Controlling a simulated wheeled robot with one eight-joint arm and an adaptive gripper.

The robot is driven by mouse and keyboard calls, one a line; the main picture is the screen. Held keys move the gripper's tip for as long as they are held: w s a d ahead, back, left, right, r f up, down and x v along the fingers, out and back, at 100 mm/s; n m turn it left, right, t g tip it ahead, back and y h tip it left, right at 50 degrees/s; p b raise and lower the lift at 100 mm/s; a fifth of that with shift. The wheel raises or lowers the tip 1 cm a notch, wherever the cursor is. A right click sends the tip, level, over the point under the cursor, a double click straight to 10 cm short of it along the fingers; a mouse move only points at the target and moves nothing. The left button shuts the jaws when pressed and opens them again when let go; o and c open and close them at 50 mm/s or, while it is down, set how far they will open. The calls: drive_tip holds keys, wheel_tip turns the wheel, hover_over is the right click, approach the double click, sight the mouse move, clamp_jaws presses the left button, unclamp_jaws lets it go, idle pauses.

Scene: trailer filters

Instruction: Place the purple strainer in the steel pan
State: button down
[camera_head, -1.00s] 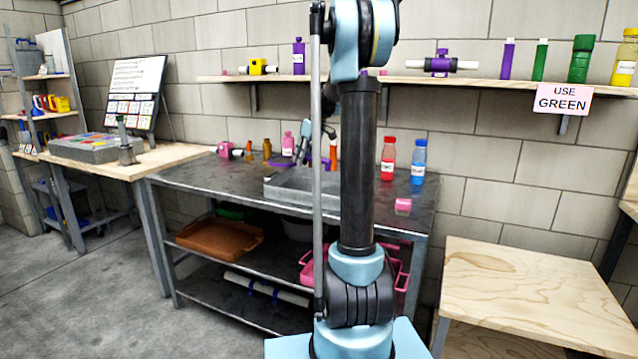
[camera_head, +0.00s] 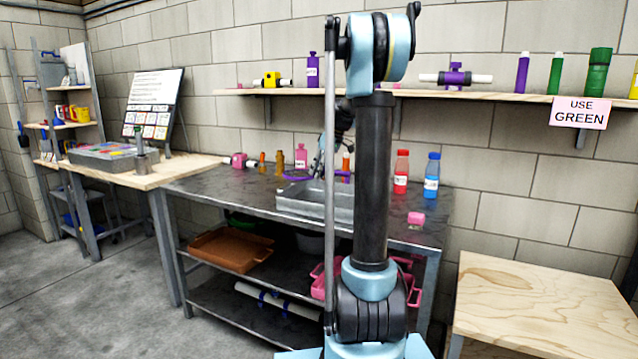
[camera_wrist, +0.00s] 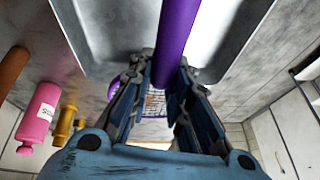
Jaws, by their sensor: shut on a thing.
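The purple strainer (camera_wrist: 178,30) is in my gripper (camera_wrist: 166,72). The wrist view shows its purple handle between the two fingers, with part of its purple rim and mesh beyond them. In the head view, purple parts of the strainer (camera_head: 295,178) show just above the far side of the steel pan (camera_head: 310,203). The pan also shows in the wrist view (camera_wrist: 100,40), its grey walls on both sides of the handle. I cannot tell whether strainer and pan touch. My arm and a thin rod hide much of the gripper in the head view.
A pink bottle (camera_head: 301,156), a red bottle (camera_head: 401,172) and a blue bottle (camera_head: 432,176) stand on the dark metal table (camera_head: 210,182). A wall shelf (camera_head: 430,94) runs above.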

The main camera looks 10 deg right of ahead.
drive_tip(key=shift+f, duration=1.95)
drive_tip(key=shift+f, duration=0.2)
drive_tip(key=c, duration=1.5)
unclamp_jaws()
drive_tip(key=shift+s, duration=0.1)
drive_tip(key=v, duration=1.1)
drive_tip(key=shift+d+r, duration=0.1)
drive_tip(key=shift+r, duration=0.3)
drive_tip(key=shift+d+r, duration=0.1)
drive_tip(key=shift+r, duration=0.2)
drive_tip(key=shift+s, duration=0.15)
